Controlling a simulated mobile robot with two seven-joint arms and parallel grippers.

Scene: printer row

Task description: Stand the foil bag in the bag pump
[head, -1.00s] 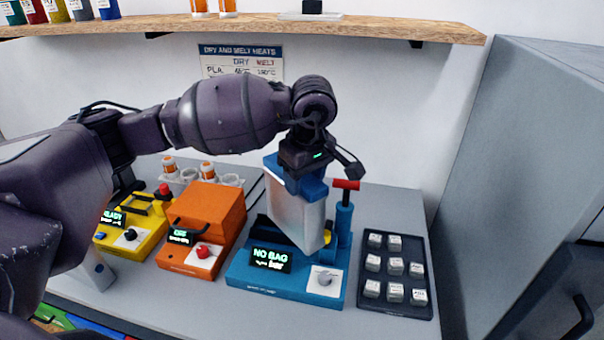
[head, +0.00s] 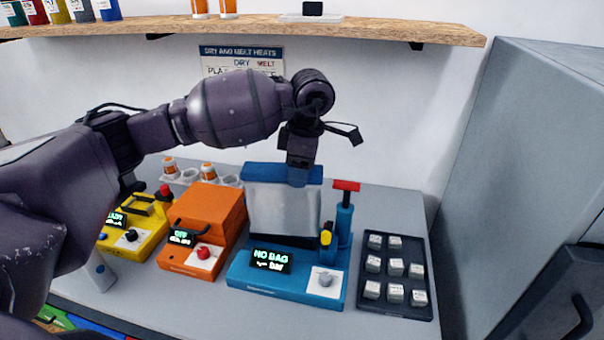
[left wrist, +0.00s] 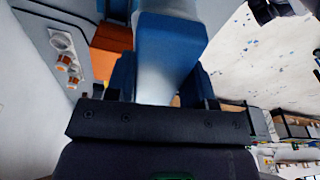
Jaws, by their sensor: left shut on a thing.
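The foil bag (head: 283,212) is silver with a blue top band and hangs upright from my left gripper (head: 299,180). The gripper is shut on the band. The bag is over the back of the blue bag pump (head: 245,272), its lower edge close to the pump's dark part; I cannot tell whether they touch. The pump's display (head: 271,260) reads "NO BAG". A red-handled pump cylinder (head: 344,215) stands right of the bag. The bag (left wrist: 170,50) fills the middle of the left wrist view. My right gripper is not in view.
An orange machine (head: 205,222) showing "OFF" and a yellow machine (head: 135,228) stand left of the pump. A dark tray (head: 398,307) of small white cubes lies right. A wooden shelf (head: 370,30) runs above, and a grey cabinet (head: 520,150) stands at the right.

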